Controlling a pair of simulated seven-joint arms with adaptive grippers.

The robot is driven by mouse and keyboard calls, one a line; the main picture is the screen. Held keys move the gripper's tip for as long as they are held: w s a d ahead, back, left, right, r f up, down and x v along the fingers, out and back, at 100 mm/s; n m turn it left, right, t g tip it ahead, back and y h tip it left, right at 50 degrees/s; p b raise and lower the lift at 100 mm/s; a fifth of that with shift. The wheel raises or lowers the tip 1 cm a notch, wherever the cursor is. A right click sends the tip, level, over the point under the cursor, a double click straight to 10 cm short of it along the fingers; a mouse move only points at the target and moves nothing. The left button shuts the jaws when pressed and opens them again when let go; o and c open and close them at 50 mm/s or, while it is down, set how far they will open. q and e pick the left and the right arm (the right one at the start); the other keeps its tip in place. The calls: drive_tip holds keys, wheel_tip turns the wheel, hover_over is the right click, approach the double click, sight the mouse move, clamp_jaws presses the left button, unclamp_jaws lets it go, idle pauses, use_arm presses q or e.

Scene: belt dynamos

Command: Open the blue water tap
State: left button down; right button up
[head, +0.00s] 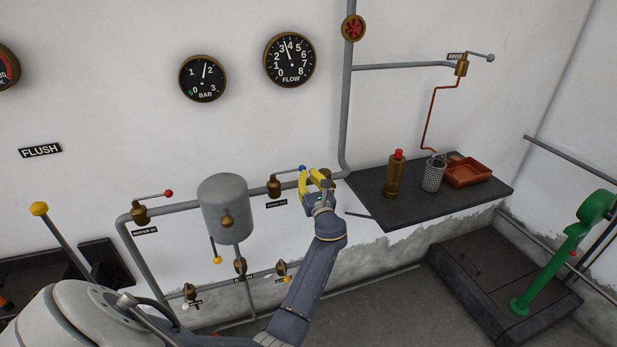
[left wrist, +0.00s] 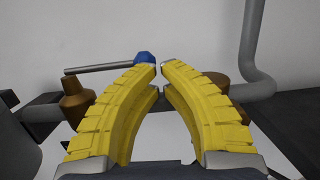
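The blue water tap has a brass body (head: 274,187) on the wall pipe and a thin lever ending in a blue knob (head: 302,168). The lever points right, nearly level. The left wrist view shows its brass body (left wrist: 77,100) and the blue knob (left wrist: 145,58) just past the left finger's tip, partly hidden by it. My left gripper (head: 309,175) has yellow fingers that arch together. Their tips (left wrist: 159,68) are nearly closed, with a slim gap and nothing held. It is beside the knob; whether they touch I cannot tell. My right gripper is out of view.
A similar tap with a red knob (head: 168,193) is to the left, past a grey tank (head: 224,205). A dark shelf (head: 390,208) at right carries a brass bottle (head: 396,175), a perforated cup (head: 433,175) and an orange tray (head: 469,171). A vertical pipe (head: 346,110) rises near my gripper.

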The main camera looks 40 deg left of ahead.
use_arm(q)
drive_tip(key=v, duration=1.2)
drive_tip(key=w+d+f+n+h, duration=0.2)
drive_tip(key=d+f+n+h, duration=0.2)
drive_tip(key=f, duration=0.7)
drive_tip(key=w+d+f+n+h, duration=0.3)
drive_tip(key=d+f+n+h, duration=0.15)
drive_tip(key=f, duration=0.55)
drive_tip(key=s+d+f+n+g+h, duration=0.2)
drive_tip(key=s+d+f+n+h, duration=0.3)
drive_tip(key=f, duration=0.7)
drive_tip(key=s+d+f+n+g, duration=0.1)
drive_tip(key=s+d+f, duration=0.1)
drive_tip(key=s+f, duration=0.75)
drive_tip(key=s+d+f+n+g+h, duration=0.15)
drive_tip(key=s+f+n+g, duration=0.45)
drive_tip(key=s+f, duration=1.6)
drive_tip(key=s+a+f+g, duration=0.1)
drive_tip(key=s+a+f, duration=0.1)
drive_tip(key=s, duration=1.1)
drive_tip(key=s+a+f+n+g, duration=0.1)
drive_tip(key=s+a+f, duration=0.1)
drive_tip(key=s, duration=1.2)
drive_tip(key=shift+s+a+h, duration=0.2)
drive_tip(key=shift+a+h, duration=0.1)
drive_tip(key=shift+a, duration=0.05)
